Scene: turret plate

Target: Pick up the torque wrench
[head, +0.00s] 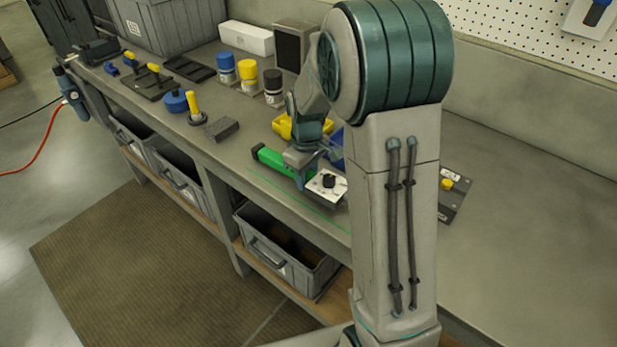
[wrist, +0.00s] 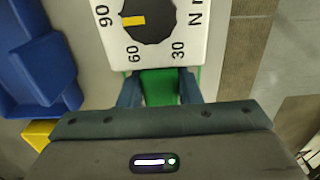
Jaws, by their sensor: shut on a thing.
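The torque wrench (head: 283,166) has a green handle with a black end and a white square dial head with a black knob. It lies along the front part of the workbench, and I cannot tell whether it touches the top. In the wrist view its dial head (wrist: 195,40) shows numbers 30, 60 and 90 and a yellow pointer. My gripper (wrist: 159,86) is shut on the green handle just beside the dial head, with one finger on each side. In the head view my arm hides part of the bench behind the wrench.
A blue bin (wrist: 35,60) and a yellow bin (wrist: 38,134) are beside the wrench. A grey block (head: 221,129) and several capped jars (head: 248,80) stand farther left. A dark plate with a yellow knob (head: 447,184) lies to the right. The far right bench top is clear.

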